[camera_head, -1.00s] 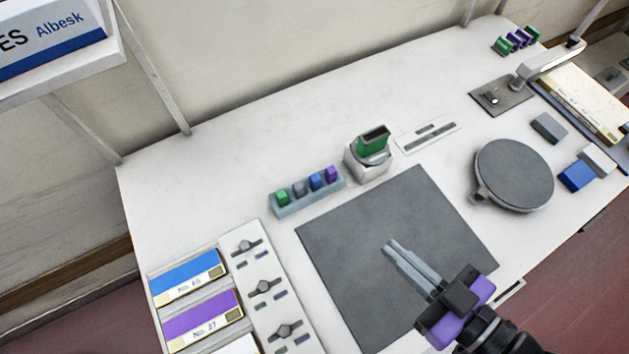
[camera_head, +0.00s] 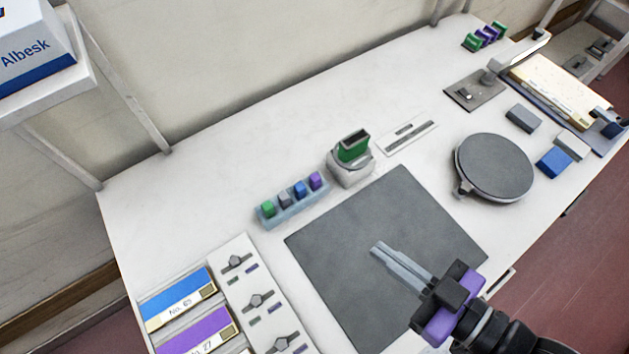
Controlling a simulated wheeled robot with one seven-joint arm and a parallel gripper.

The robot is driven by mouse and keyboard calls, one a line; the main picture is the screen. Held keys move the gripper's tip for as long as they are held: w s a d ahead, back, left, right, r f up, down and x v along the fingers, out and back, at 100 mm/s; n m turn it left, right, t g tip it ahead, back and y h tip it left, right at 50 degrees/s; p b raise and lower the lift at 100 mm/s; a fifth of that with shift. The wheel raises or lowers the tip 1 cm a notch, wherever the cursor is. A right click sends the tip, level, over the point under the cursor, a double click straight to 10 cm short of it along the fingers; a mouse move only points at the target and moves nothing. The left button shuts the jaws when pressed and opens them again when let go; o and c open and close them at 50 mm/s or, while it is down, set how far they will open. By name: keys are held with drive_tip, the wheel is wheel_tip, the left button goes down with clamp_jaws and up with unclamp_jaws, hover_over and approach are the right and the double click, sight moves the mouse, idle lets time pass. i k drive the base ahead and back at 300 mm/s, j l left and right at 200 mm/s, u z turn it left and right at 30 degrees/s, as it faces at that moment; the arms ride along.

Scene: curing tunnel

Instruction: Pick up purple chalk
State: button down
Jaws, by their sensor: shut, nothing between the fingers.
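A small purple block (camera_head: 316,180), which looks like the purple chalk, stands at the right end of a pale blue-grey holder (camera_head: 293,212). A blue, a grey and a green block stand in the same holder to its left. My gripper (camera_head: 377,248) is over the dark grey mat, to the lower right of the holder and apart from it. Its two long grey fingers are together, with nothing between them, and point to the upper left. More purple pieces (camera_head: 487,38) stand among green ones at the far back right; I cannot tell what they are.
A white stand with a green block (camera_head: 353,147) is close right of the holder. The dark mat (camera_head: 400,190) lies in front. A round grey turntable (camera_head: 495,165) and a blue block (camera_head: 553,162) are at right. Labelled boxes (camera_head: 178,298) and a switch panel (camera_head: 240,285) are at left.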

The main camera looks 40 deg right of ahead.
sight(316, 180)
drive_tip(key=z, duration=1.8)
drive_tip(key=u, duration=1.65)
drive_tip(key=k+j+z, duration=0.1)
drive_tip(key=z, duration=0.3)
drive_tip(key=k+z, duration=0.2)
drive_tip(key=z, duration=0.2)
drive_tip(key=k+j+z, duration=0.1)
drive_tip(key=z, duration=0.35)
drive_tip(key=k, duration=0.05)
